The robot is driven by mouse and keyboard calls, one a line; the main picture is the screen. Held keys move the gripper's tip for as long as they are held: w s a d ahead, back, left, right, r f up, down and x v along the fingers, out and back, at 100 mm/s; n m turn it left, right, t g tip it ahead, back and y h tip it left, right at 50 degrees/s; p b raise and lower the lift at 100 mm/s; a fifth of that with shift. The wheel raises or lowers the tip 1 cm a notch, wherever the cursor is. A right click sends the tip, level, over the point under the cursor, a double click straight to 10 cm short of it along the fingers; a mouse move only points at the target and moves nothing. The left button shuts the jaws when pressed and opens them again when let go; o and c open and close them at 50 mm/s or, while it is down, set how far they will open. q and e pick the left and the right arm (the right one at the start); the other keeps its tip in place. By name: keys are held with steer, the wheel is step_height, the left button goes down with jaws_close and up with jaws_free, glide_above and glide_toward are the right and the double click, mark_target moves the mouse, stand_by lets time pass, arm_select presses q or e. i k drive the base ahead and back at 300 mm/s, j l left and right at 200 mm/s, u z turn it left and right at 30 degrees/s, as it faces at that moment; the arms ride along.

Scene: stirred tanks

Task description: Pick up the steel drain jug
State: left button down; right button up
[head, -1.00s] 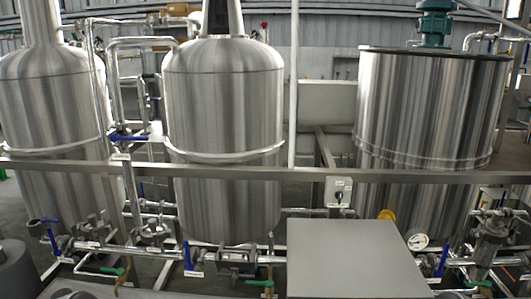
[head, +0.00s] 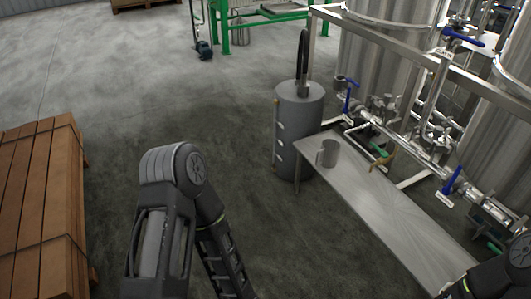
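The steel drain jug (head: 329,153) is a small grey metal cup with a handle on its left side. It stands upright on the far left end of a low steel bench (head: 385,208) in the head view. Nothing is touching it except the bench top. My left arm rises at the bottom, left of the bench, and bends back down out of the picture. My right arm shows only in part at the bottom right corner. Neither gripper is in view.
A grey cylinder (head: 293,125) with a black hose stands just behind the jug. Pipes with blue-handled valves (head: 452,181) and steel tanks (head: 385,55) line the bench's far side. Stacked brown boards (head: 40,210) lie at left. The floor (head: 130,95) between is clear.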

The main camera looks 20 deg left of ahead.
mark_target(330, 152)
steer(key=u, duration=0.15)
steer(key=i+j+z, duration=0.1)
steer(key=z, duration=0.3)
steer(key=i+j+z, duration=0.15)
steer(key=z, duration=0.25)
steer(key=i+j+z, duration=0.15)
steer(key=z, duration=0.25)
steer(key=i+j, duration=0.15)
steer(key=j, duration=0.2)
steer(key=i+j+z, duration=0.15)
steer(key=j, duration=0.25)
steer(key=i+j, duration=0.1)
steer(key=j, duration=0.25)
steer(key=i+j+z, duration=0.15)
steer(key=j, duration=0.25)
steer(key=i+j, duration=0.1)
steer(key=j, duration=0.3)
steer(key=i+j+z, duration=0.15)
steer(key=j, duration=0.25)
steer(key=i+j, duration=0.15)
steer(key=i+l, duration=0.2)
steer(key=i, duration=0.1)
